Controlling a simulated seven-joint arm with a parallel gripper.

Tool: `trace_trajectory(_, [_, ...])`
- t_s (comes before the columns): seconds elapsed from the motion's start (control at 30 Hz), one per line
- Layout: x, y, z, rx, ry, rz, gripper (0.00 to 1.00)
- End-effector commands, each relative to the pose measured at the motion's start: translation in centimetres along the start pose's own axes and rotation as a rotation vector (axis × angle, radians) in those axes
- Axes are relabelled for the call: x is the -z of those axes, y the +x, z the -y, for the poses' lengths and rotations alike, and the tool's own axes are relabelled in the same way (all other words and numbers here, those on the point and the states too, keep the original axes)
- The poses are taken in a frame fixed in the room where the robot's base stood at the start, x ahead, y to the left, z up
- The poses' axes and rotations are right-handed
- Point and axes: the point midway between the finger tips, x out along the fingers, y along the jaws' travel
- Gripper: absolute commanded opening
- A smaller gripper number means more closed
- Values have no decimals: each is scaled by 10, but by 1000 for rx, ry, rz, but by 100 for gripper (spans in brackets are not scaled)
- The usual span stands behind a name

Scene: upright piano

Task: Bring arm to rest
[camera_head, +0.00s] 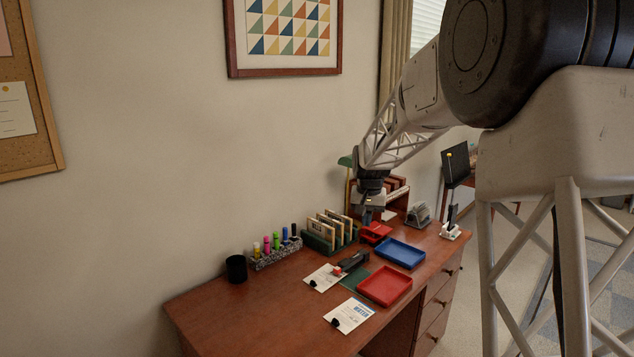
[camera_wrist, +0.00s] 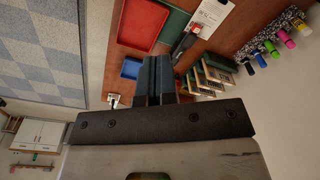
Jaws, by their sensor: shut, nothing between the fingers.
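My gripper (camera_head: 368,215) hangs from the end of my arm above the far part of the wooden desk, pointing down. Its fingers are together and hold nothing. In the wrist view the two dark fingers (camera_wrist: 155,78) lie side by side with no gap that I can make out. In the head view they appear close to a small red object (camera_head: 375,233) on the desk; I cannot tell how far above it they are. My arm reaches in from the upper right.
The wooden desk (camera_head: 235,305) carries a blue tray (camera_head: 400,254), a red tray (camera_head: 385,286), a green rack of upright cards (camera_head: 330,233), a row of markers (camera_head: 275,246), a black cup (camera_head: 236,268), papers (camera_head: 348,315) and a grey holder (camera_head: 419,215). A wall stands behind.

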Motion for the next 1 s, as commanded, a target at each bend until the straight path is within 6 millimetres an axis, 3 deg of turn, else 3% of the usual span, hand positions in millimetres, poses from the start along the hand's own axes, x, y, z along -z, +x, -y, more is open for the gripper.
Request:
trace_trajectory(0.4, [-91,-55,-29,4,-29,-30,0])
trace_trajectory(1.0, [-228,-99,-68,7,-72,-70,0])
